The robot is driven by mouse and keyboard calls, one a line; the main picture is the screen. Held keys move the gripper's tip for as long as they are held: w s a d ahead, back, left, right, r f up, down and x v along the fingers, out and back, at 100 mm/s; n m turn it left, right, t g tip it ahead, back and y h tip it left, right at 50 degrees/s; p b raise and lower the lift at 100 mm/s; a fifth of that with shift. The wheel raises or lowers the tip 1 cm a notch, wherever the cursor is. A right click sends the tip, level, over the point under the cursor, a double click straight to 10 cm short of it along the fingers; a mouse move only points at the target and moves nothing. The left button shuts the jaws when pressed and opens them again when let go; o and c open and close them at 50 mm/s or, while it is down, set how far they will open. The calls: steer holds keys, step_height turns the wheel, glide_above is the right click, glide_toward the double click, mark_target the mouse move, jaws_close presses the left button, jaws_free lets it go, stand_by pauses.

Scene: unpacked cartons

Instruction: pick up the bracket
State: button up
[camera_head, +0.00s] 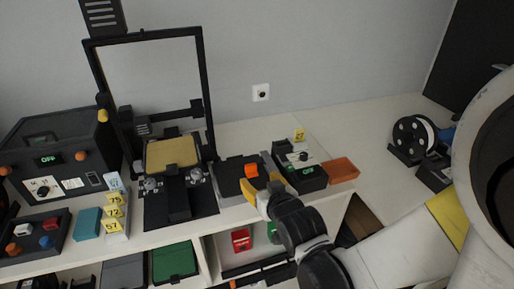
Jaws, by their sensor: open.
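Part of the plate is hidden behind my gripper.
A black-framed printer (208,100) with a yellow bed (172,153) stands left of the plate. A black control box (310,182) and an orange block (343,169) sit to the right. Bins (175,262) lie below the bench.

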mark_target(251, 169)
steer(key=b+x, duration=0.1)
steer(key=x, duration=0.5)
steer(key=shift+f+b, duration=0.15)
steer(key=shift+b, duration=0.25)
steer(key=x, duration=0.1)
steer(key=b+x, duration=0.2)
steer(key=x, duration=0.1)
steer(key=shift+w+d, duration=0.15)
steer(key=shift+d, duration=0.2)
steer(key=shift+w+a+f, duration=0.1)
steer(key=shift+w+a, duration=0.05)
steer(key=shift+w, duration=0.3)
steer(key=shift+s, duration=0.1)
steer(key=c, duration=0.9)
